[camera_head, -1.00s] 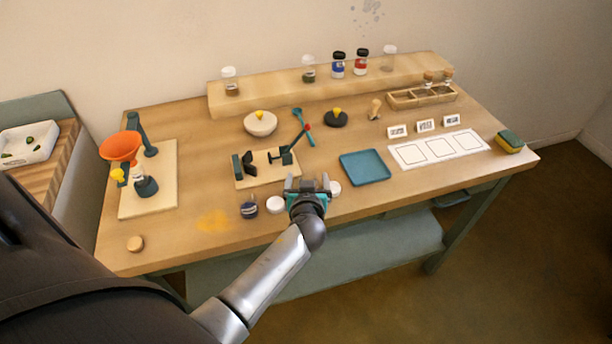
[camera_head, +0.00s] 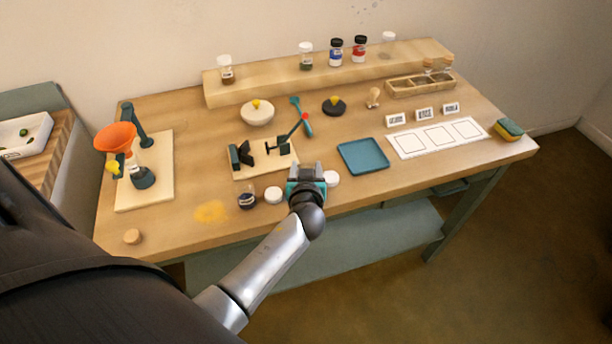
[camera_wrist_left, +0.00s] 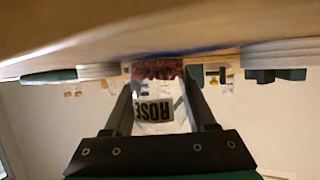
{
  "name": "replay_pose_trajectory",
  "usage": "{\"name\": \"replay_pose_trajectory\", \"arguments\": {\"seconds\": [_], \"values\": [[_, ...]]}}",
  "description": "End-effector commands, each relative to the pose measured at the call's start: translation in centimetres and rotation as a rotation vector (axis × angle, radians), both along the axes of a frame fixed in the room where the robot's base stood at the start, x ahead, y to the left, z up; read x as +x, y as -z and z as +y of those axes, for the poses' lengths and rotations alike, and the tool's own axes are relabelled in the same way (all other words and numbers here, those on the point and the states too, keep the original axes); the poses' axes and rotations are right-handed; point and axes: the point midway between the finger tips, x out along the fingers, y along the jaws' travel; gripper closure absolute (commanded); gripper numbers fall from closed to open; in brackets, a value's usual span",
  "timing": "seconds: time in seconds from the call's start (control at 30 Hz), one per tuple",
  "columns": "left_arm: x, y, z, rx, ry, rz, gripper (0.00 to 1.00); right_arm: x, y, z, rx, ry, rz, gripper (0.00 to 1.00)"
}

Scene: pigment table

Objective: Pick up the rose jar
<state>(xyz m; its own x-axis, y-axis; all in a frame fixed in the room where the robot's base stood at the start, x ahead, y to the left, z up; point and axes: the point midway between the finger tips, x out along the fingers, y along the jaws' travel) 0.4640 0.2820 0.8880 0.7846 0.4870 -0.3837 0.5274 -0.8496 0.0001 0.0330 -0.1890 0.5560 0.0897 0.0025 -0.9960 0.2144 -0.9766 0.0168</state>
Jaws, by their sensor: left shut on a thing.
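The rose jar (camera_wrist_left: 156,97) shows in the left wrist view, upside down in the picture, with dark red contents and a white label reading ROSE. My left gripper (camera_wrist_left: 158,88) has one dark finger on each side of it and is shut on it. In the head view my left gripper (camera_head: 306,173) is at the front edge of the table, between two white round lids, and it hides the jar. My right gripper is not in view.
White lids (camera_head: 274,195) and (camera_head: 332,178) flank the gripper closely. A small dark jar (camera_head: 247,197) stands to the left. A teal tray (camera_head: 363,156) lies to the right, and a wooden stand with a clamp (camera_head: 263,168) is behind. The front right table is clear.

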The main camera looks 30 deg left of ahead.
Motion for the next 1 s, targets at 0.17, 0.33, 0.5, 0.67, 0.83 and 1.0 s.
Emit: {"name": "replay_pose_trajectory", "arguments": {"seconds": [0.17,0.33,0.5,0.67,0.83,1.0], "values": [[0.0,0.0,0.0,0.0,0.0,0.0,0.94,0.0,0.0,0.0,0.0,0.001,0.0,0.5],[0.0,0.0,0.0,0.001,0.0,-0.001,1.0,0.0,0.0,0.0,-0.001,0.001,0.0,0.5],[0.0,-0.2,0.0,0.001,0.0,-0.001,1.0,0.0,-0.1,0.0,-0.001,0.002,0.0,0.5],[0.0,-1.2,0.0,0.0,-0.002,-0.003,1.0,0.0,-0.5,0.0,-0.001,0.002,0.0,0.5],[0.1,-4.1,0.0,-0.001,-0.002,-0.005,1.0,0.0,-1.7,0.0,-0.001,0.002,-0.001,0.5],[0.1,-8.8,0.0,-0.003,-0.002,-0.009,1.0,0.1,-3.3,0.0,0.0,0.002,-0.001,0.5]]}}
